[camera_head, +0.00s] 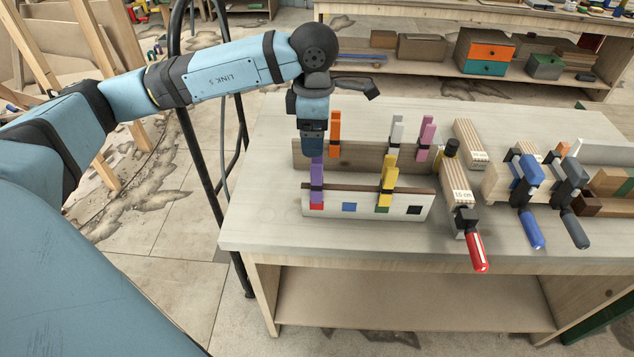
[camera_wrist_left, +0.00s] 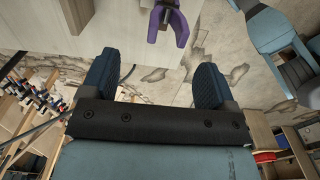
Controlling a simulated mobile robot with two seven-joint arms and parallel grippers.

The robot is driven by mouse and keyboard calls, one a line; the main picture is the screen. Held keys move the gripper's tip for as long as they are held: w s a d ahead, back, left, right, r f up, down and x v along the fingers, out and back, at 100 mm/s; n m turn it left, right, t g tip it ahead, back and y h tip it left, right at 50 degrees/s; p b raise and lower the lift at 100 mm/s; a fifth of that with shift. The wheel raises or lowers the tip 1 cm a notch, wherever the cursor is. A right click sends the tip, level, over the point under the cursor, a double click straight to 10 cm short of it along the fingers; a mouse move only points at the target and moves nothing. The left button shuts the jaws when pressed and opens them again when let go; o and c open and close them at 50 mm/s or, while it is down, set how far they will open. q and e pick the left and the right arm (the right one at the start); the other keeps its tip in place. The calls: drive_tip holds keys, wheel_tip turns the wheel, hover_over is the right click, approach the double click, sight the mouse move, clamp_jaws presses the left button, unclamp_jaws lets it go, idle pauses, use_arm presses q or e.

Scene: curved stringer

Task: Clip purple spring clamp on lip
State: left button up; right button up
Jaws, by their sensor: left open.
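The purple spring clamp (camera_head: 317,172) stands upright at the left end of the white front board, at its dark brown top lip (camera_head: 350,188). Its lower end is near a red square on the board; whether its jaws grip the lip is too small to tell. My left gripper (camera_head: 313,153) is directly above the clamp, pointing down. In the left wrist view the gripper (camera_wrist_left: 155,82) is open and empty, and the purple clamp (camera_wrist_left: 169,22) shows beyond the fingertips, apart from them. My right gripper is not in view.
A yellow clamp (camera_head: 388,175) stands on the same front board. Orange (camera_head: 335,135), white (camera_head: 397,130) and pink (camera_head: 427,135) clamps stand at the wooden back board (camera_head: 365,155). Bar clamps with red (camera_head: 477,252), blue and grey handles lie right. The tabletop left is clear.

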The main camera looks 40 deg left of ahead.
sight(314, 169)
use_arm(q)
wheel_tip(314, 169, down, 4)
drive_tip(key=shift+f, duration=0.1)
drive_tip(key=f, duration=0.1)
drive_tip(key=f+p, duration=0.2)
drive_tip(key=f, duration=0.1)
drive_tip(key=shift+s+d+f, duration=0.1)
drive_tip(key=shift+s+d, duration=0.1)
drive_tip(key=shift+s, duration=0.2)
drive_tip(key=shift+f, duration=0.55)
drive_tip(key=c, duration=1.2)
drive_tip(key=shift+o, duration=0.2)
drive_tip(key=shift+r, duration=0.2)
wheel_tip(314, 169, up, 19)
drive_tip(key=b, duration=0.3)
drive_tip(key=w+a+f+p, duration=0.2)
drive_tip(key=w+a+f, duration=0.9)
drive_tip(key=f, duration=0.2)
drive_tip(key=shift+w+a, duration=0.35)
drive_tip(key=shift+a, duration=0.05)
